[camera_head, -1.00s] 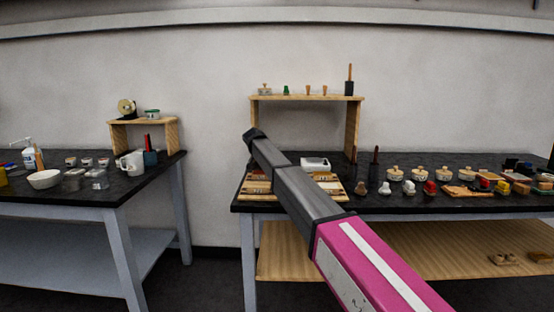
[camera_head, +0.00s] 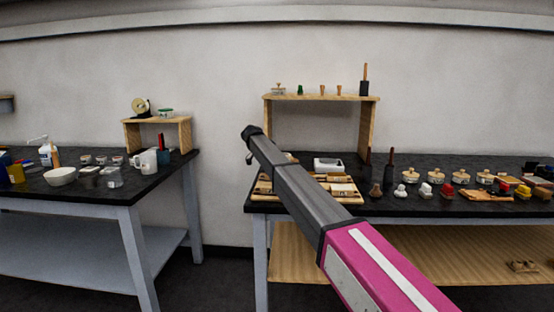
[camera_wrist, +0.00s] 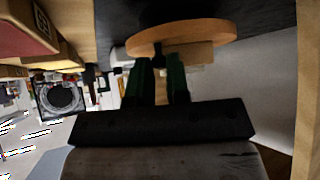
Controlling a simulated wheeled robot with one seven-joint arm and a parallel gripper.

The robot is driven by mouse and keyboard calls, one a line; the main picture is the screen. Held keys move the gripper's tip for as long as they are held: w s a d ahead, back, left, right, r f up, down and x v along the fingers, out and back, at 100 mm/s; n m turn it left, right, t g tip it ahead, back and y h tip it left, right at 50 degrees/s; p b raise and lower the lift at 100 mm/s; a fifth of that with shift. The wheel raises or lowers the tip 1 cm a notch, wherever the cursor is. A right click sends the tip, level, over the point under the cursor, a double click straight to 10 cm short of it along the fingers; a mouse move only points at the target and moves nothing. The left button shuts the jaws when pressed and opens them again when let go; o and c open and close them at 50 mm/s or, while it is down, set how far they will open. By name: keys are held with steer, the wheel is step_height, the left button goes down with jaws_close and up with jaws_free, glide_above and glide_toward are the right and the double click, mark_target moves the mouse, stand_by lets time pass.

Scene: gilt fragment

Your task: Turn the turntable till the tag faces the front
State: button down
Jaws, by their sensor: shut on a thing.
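A round wooden disc, which looks like the turntable (camera_wrist: 200,29), shows at the top of the wrist view, seen nearly edge-on. A paler tan block (camera_wrist: 196,53) adjoins its lower edge. My gripper (camera_wrist: 160,62) has its two dark green fingers against the disc's near edge, with a narrow gap between them. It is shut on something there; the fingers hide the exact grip. I cannot make out the tag. In the head view my arm crosses in front of the right bench, and neither the fingers nor the disc can be made out.
The right bench (camera_head: 415,206) holds a wooden shelf (camera_head: 320,97), wooden trays (camera_head: 343,190) and a row of lidded pots (camera_head: 436,176). The left bench (camera_head: 95,191) holds a bowl (camera_head: 60,176) and a white jug (camera_head: 146,161). A gap of bare floor separates the benches.

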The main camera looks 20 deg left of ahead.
steer(key=shift+w+a+m+g+h, duration=0.4)
steer(key=shift+a+m+g+h, duration=0.15)
steer(key=shift+m, duration=0.45)
steer(key=shift+w+a+m+g+h, duration=0.35)
steer(key=shift+a+m+g+h, duration=0.15)
steer(key=shift+m, duration=0.5)
steer(key=shift+a+g, duration=0.1)
steer(key=shift+g, duration=0.15)
steer(key=c, duration=1.1)
jaws_free()
steer(key=v, duration=1)
steer(key=shift+a+r, duration=0.25)
steer(key=shift+s, duration=0.1)
